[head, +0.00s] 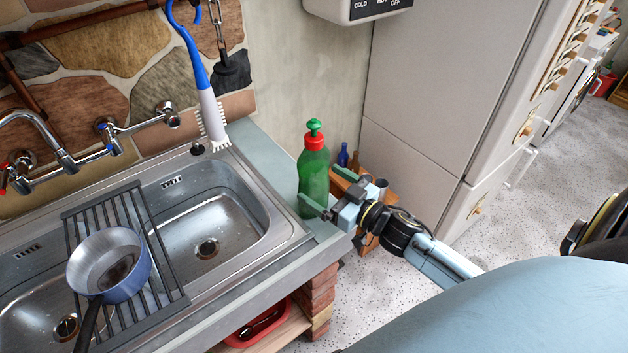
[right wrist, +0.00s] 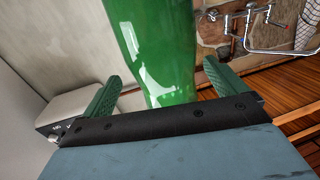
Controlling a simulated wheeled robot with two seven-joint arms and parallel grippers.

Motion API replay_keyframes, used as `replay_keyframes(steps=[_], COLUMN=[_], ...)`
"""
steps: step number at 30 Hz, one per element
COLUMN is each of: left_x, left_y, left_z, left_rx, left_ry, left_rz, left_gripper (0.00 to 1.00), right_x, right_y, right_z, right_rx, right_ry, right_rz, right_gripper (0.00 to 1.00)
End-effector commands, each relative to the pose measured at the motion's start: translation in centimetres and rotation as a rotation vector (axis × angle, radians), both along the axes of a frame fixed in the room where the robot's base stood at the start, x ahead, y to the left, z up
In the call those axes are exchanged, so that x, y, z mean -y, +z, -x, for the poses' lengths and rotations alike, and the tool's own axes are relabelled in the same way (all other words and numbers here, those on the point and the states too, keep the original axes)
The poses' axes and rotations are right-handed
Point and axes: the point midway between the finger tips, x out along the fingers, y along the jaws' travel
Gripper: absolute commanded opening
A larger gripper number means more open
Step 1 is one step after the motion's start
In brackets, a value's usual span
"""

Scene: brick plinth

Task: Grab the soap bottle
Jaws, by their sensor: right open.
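The soap bottle (head: 314,178) is green with a red collar and a green cap. It stands upright on the counter's right end, beside the sink. My right gripper (head: 325,192) comes in from the right, its jaws open around the bottle's body. In the right wrist view the green bottle (right wrist: 160,50) sits between the two green fingers (right wrist: 160,85), with a visible gap on both sides. Whether a finger touches the bottle I cannot tell. My left gripper does not show.
A steel sink (head: 215,215) lies left of the bottle, with a rack (head: 165,262) and a pan (head: 108,262) on it. A blue-handled brush (head: 205,90) hangs by the wall. A wooden shelf (head: 370,188) with small bottles stands behind my gripper. A pale cabinet (head: 430,100) stands at the right.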

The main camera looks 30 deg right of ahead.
Motion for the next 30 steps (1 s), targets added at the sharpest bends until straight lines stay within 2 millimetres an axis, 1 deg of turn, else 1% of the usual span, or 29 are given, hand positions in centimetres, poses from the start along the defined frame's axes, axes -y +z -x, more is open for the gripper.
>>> replay_keyframes(steps=[6,9,12,19,30], left_x=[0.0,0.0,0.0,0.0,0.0], left_y=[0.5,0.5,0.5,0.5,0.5], left_z=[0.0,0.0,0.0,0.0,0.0], left_rx=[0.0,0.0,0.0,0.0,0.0], left_ry=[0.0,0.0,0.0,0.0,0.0], left_rz=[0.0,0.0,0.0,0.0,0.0], left_gripper=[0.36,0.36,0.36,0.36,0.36], right_x=[-1.6,-1.8,-2.0,-2.0,-2.0], right_y=[0.2,0.1,0.0,0.0,0.0], right_z=[-2.9,-3.9,-4.4,-4.5,-4.4], right_rx=[0.003,0.002,0.001,0.0,0.0], right_ry=[-0.001,0.0,0.0,0.0,0.0], right_rz=[-0.002,-0.002,-0.001,-0.001,-0.001], right_gripper=[0.97,0.97,0.97,0.97,0.48])
